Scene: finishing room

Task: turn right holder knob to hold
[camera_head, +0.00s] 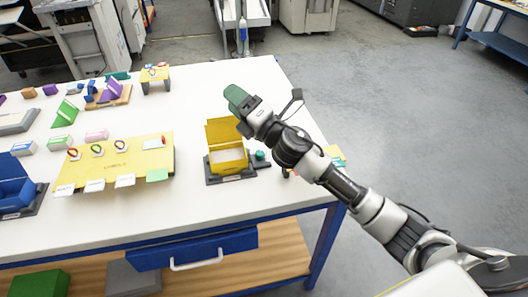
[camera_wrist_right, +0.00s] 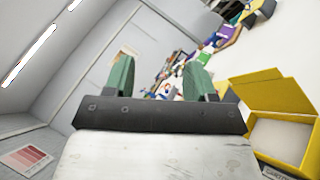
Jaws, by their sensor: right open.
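The right holder, a yellow open-lidded box (camera_head: 227,158) with a pale block inside, stands on a dark base on the table. A small teal knob (camera_head: 260,155) sits on the base's right side; its setting is too small to read. My right gripper (camera_head: 236,95), with green fingers, is above and behind the box in the head view, apart from box and knob. In the right wrist view the gripper (camera_wrist_right: 159,78) is open and empty, and the yellow box (camera_wrist_right: 272,95) shows at the right; the knob is not visible there. My left gripper is not in view.
A yellow label board (camera_head: 120,160) with rings and cards lies left of the yellow box. Several coloured blocks lie at the back left. White table (camera_head: 195,90) is bare behind the box.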

